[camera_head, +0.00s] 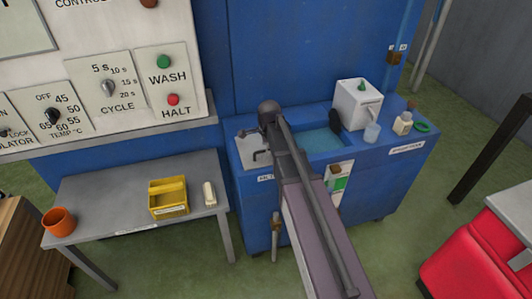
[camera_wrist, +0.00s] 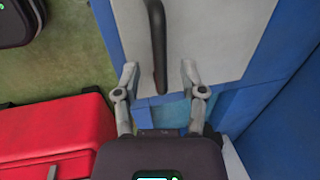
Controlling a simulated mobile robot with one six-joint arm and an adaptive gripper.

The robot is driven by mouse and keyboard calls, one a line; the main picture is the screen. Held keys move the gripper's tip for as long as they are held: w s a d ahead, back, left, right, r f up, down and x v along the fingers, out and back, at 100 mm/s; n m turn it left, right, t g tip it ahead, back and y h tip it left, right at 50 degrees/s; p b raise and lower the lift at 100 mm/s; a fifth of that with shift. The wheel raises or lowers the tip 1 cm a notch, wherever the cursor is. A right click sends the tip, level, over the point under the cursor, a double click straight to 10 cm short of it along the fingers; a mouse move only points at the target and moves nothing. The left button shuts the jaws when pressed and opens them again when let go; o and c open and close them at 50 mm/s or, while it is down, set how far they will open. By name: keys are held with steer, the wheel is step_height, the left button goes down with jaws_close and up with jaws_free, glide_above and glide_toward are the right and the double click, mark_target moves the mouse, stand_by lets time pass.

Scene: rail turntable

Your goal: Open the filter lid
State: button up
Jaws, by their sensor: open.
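The filter lid (camera_head: 247,160) is a pale grey plate at the left end of the blue bench, left of the water basin. It lies flat and looks shut. In the wrist view the lid (camera_wrist: 205,35) fills the top middle and has a dark bar handle (camera_wrist: 157,40). My gripper (camera_wrist: 160,66) is open, with one finger on each side of the handle's near end. Neither finger visibly touches the handle; the height between them is unclear. In the head view my arm covers part of the lid, and I cannot make out the gripper clearly.
The basin (camera_head: 318,141) lies right of the lid. A white dispenser box (camera_head: 357,103), a jar (camera_head: 403,123) and a green ring (camera_head: 422,127) stand at the bench's right. A grey table (camera_head: 110,188) holds a yellow caddy (camera_head: 168,198) and an orange pot (camera_head: 59,222). A red cabinet (camera_head: 470,258) stands lower right.

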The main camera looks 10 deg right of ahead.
steer(key=shift+w+f+b, duration=0.15)
steer(key=shift+f+b, duration=0.35)
steer(key=shift+f, duration=0.25)
jaws_close()
